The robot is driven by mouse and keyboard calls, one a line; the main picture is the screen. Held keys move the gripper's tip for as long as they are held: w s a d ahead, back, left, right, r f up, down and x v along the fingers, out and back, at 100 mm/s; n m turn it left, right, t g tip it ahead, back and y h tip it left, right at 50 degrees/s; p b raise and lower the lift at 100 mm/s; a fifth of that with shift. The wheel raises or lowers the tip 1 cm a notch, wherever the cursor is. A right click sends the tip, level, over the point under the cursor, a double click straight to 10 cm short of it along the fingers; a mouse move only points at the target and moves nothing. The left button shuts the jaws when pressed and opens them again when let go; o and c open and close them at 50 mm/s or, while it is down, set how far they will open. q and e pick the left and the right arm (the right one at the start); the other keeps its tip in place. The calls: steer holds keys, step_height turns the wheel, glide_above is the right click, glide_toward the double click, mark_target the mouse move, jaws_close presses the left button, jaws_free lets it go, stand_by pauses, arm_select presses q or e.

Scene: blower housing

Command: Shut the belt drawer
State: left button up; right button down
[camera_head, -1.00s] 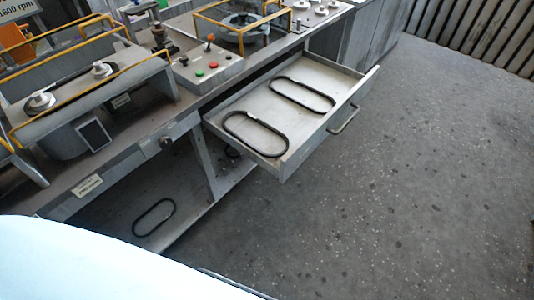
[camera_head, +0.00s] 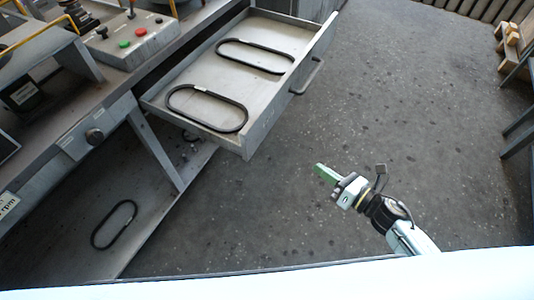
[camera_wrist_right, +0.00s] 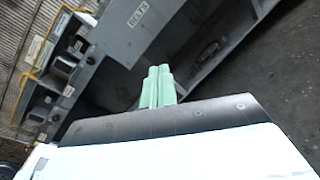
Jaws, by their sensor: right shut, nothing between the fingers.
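The belt drawer (camera_head: 268,128) is pulled out from the grey workbench, in the upper middle of the head view. Two black belts lie flat in it, a nearer one (camera_head: 245,113) and a farther one (camera_head: 292,63). Its bar handle (camera_head: 308,77) is on the front panel. The right wrist view shows a grey panel (camera_wrist_right: 122,45) with a "BELTS" label. My right gripper (camera_head: 319,168) has green fingers, is shut and empty, and is over the floor in front of the drawer, apart from it. The fingers also show in the right wrist view (camera_wrist_right: 158,82). My left gripper is not in view.
A control box (camera_head: 130,38) with green and red buttons stands on the bench. Another belt (camera_head: 114,224) lies on the lower shelf (camera_head: 165,215). A wooden item (camera_head: 510,42) stands at the far right edge. The floor before the drawer is clear.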

steer(key=s+a+r+n+g+y+b, duration=0.1)
steer(key=a+r+n+g+y, duration=0.25)
steer(key=n, duration=0.55)
glide_toward(254, 140)
steer(key=shift+t, duration=0.25)
steer(key=x, duration=0.5)
steer(key=shift+a+f, duration=0.15)
steer(key=shift+a, duration=0.1)
steer(key=shift+w+a, duration=0.4)
steer(key=shift+a, duration=0.25)
